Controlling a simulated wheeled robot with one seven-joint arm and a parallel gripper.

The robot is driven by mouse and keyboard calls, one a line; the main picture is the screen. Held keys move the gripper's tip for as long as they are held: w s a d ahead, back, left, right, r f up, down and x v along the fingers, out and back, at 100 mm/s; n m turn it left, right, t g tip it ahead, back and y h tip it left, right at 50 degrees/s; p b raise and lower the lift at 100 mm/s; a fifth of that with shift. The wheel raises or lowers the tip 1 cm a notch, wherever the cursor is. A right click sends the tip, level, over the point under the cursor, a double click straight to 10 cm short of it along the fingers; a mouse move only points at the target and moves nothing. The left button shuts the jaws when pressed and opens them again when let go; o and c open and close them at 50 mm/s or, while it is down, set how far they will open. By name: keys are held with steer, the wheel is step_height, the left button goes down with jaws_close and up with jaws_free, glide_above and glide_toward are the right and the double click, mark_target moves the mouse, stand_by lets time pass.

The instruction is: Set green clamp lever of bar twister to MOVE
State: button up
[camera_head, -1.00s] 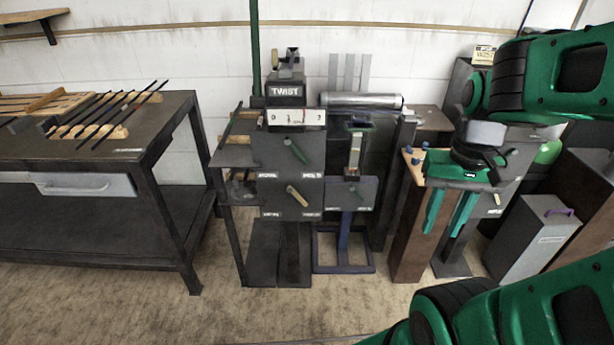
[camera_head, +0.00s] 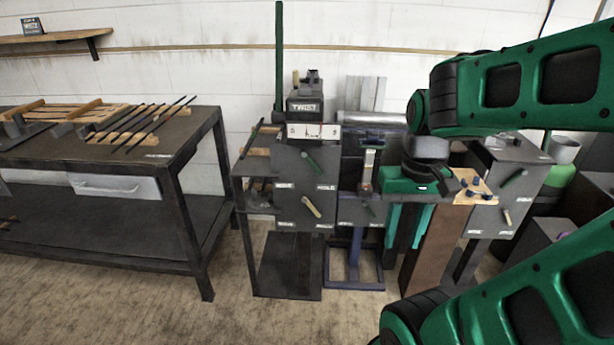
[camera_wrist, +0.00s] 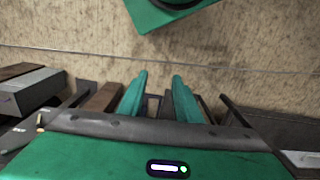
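The bar twister (camera_head: 304,107) is a dark grey machine marked TWIST, with a white numbered dial strip (camera_head: 313,131). Its green clamp lever (camera_head: 312,163) is on the front panel, slanting from upper left to lower right. Small labels sit below it to both sides; I cannot read them surely. A tan lever (camera_head: 311,207) is lower on the same front. My gripper (camera_head: 405,242) is open and empty, its green fingers pointing down, to the right of the twister and apart from the lever. In the wrist view my gripper (camera_wrist: 160,76) shows spread fingers; the green lever cannot be made out there.
A blue-framed stand (camera_head: 353,270) is right of the twister. A wooden-topped post with blue pegs (camera_head: 474,187) and another grey machine (camera_head: 513,163) with levers stand further right. A workbench (camera_head: 190,135) with dark bars is at left. The floor (camera_head: 130,300) in front is clear.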

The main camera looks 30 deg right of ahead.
steer(key=w+d+f+m+h, duration=0.3)
steer(key=w+d+f+h, duration=0.3)
steer(key=w+d, duration=0.15)
steer(key=w+d+f+m+h, duration=0.2)
steer(key=w+d+f+h, duration=0.4)
steer(key=d, duration=0.3)
steer(key=n+t+y, duration=0.2)
steer(key=n+t, duration=1)
steer(key=t, duration=0.3)
glide_toward(316, 170)
steer(key=x, duration=0.8)
